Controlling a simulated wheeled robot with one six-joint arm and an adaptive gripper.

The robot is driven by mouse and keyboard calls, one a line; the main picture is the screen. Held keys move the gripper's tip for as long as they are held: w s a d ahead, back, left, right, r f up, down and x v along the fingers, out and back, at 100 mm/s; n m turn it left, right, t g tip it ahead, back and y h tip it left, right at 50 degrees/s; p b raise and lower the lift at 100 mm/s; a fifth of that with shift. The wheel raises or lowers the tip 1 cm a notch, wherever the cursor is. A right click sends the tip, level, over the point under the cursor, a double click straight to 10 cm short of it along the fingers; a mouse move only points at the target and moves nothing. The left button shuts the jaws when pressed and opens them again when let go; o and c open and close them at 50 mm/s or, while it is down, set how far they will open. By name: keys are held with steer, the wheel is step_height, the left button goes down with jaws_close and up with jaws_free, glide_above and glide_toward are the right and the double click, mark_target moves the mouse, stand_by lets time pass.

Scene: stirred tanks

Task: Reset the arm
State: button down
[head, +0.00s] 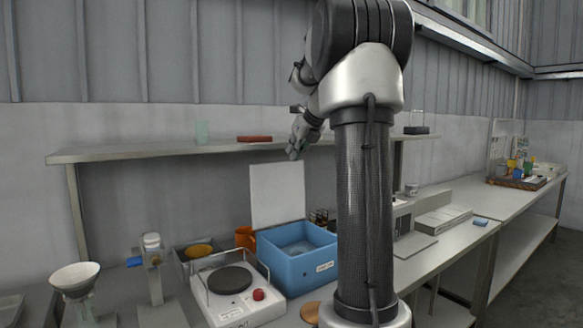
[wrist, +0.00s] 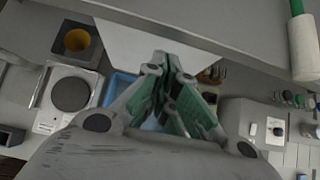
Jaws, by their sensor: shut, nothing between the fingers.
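My gripper (head: 297,150) hangs in front of the shelf, above the blue tub and near the top of the upright white panel. It points downward and is partly hidden behind my own arm links. In the wrist view my gripper (wrist: 167,72) has its green-padded fingers together with nothing between them. My arm is raised and bent, with its dark, silver-banded column filling the middle right of the head view.
A blue tub (head: 296,276) with an upright white panel (head: 277,194) stands on the bench. A hotplate (head: 231,308) with a railing is left of it. The shelf (head: 130,152) runs behind, close to my gripper. A white bowl (head: 75,275) stands at far left.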

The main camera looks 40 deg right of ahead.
steer(key=r, duration=0.2)
steer(key=shift+s+r, duration=0.25)
steer(key=shift+r, duration=0.1)
